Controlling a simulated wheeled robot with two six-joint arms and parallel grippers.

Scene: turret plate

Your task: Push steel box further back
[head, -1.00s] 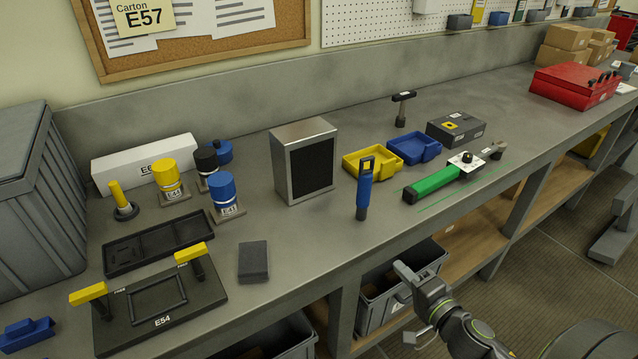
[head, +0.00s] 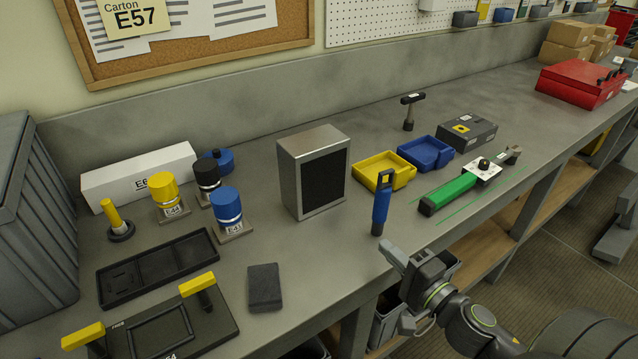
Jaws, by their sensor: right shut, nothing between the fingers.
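The steel box (head: 313,172) stands upright on the grey workbench, with a dark front panel and bare metal sides and top. There is a gap between it and the back wall of the bench. My right gripper (head: 388,254) is at the front edge of the bench, to the right of the steel box and nearer the camera. It is shut and empty, and it is apart from the box. My left gripper does not show.
A blue-handled tool (head: 382,205) stands between my right gripper and the yellow tray (head: 384,172). A blue tray (head: 425,153) and a green-handled tool (head: 450,193) are further right. A dark block (head: 264,287) lies front left. The bench behind the box looks clear.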

